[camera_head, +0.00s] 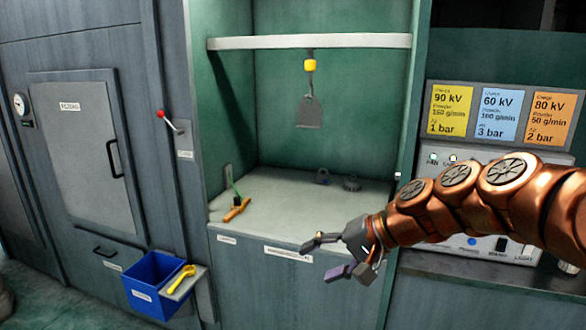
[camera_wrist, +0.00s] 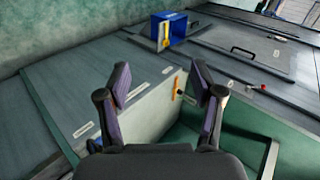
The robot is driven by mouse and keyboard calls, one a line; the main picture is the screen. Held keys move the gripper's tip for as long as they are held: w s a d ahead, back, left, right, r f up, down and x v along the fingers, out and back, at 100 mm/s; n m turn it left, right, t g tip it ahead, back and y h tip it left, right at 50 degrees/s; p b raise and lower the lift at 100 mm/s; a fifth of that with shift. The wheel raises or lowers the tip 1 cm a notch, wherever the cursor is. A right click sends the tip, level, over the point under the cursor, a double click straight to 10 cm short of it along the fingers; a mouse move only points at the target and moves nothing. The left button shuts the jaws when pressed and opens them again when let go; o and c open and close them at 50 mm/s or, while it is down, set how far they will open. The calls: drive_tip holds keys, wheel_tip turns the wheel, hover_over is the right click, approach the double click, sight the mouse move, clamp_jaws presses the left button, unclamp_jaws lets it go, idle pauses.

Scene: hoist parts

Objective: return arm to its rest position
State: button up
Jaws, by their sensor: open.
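My copper arm (camera_head: 455,195) reaches in from the right in the head view. My gripper (camera_head: 330,258) is open and empty, in front of the booth's front panel and below its shelf edge. In the wrist view my gripper (camera_wrist: 163,88) shows two fingers spread wide with nothing between them. It touches nothing that I can see.
The booth floor (camera_head: 285,195) holds an orange-handled tool (camera_head: 237,209) and two small grey parts (camera_head: 351,184). A grey plate (camera_head: 309,111) hangs from the white bar (camera_head: 310,41). A blue bin (camera_head: 150,285) and a yellow scoop (camera_head: 182,278) are at lower left. A control panel (camera_head: 490,240) stands behind my arm.

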drive_tip(key=s+d+f+n+g+h, duration=0.1)
drive_tip(key=s+d+f+h, duration=0.2)
drive_tip(key=s, duration=0.6)
drive_tip(key=s+d+f+n+g+h+p, duration=0.1)
drive_tip(key=s+d+f, duration=0.4)
drive_tip(key=s, duration=0.5)
drive_tip(key=s+d+f+n+g+h+p, duration=0.1)
drive_tip(key=s+d+f+g+h, duration=0.2)
drive_tip(key=s, duration=0.7)
drive_tip(key=shift+s+d+f+h, duration=0.15)
drive_tip(key=shift+d+f+h, duration=0.65)
drive_tip(key=shift+h, duration=0.2)
